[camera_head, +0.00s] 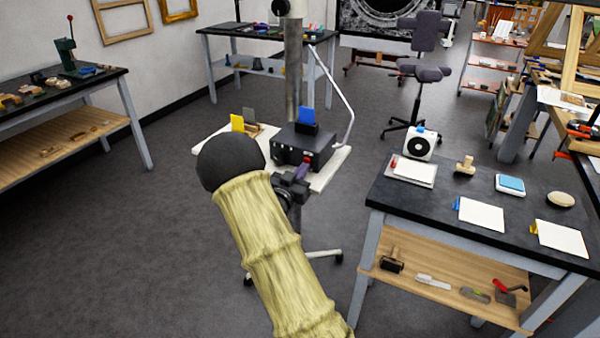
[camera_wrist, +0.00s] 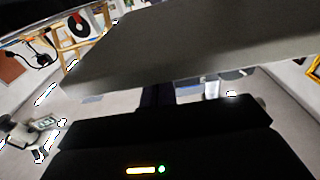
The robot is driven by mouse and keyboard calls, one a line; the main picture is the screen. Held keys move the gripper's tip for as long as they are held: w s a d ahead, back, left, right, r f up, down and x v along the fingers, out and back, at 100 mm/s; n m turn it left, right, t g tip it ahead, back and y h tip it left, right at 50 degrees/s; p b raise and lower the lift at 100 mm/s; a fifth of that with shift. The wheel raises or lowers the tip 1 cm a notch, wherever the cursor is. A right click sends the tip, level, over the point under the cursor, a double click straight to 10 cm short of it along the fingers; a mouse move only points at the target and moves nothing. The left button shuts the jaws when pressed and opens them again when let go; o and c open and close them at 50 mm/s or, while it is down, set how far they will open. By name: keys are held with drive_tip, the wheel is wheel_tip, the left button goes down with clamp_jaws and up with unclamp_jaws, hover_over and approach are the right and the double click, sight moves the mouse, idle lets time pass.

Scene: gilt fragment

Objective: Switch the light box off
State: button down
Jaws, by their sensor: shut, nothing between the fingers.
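A black box (camera_head: 312,143), which looks like the light box, stands on a pale tray on a pole stand in the head view. A blue piece stands on top of it. My gripper (camera_head: 304,166) is shut and empty, its purplish fingers close to the box's front. I cannot tell whether they touch. The box's switch is too small to make out. In the wrist view my dark fingers (camera_wrist: 157,96) show partly between a grey slab and a black body. That body carries a lit amber strip and a green light; I cannot tell whether it is the box.
The pale tray (camera_head: 331,168) also holds a yellow piece (camera_head: 238,123). A thin white arm (camera_head: 335,85) rises beside the box. A black-topped table (camera_head: 455,195) with pads and a white device (camera_head: 419,144) stands at right. Open floor lies to the left.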

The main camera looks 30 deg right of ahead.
drive_tip(key=shift+d+r, duration=0.2)
drive_tip(key=shift+d, duration=0.05)
drive_tip(key=shift+s+a+f, duration=0.15)
drive_tip(key=shift+a+f, duration=0.2)
drive_tip(key=shift+a, duration=0.05)
drive_tip(key=b+v, duration=0.1)
drive_tip(key=v, duration=1.2)
drive_tip(key=shift+s+a, duration=0.15)
drive_tip(key=shift+a, duration=0.05)
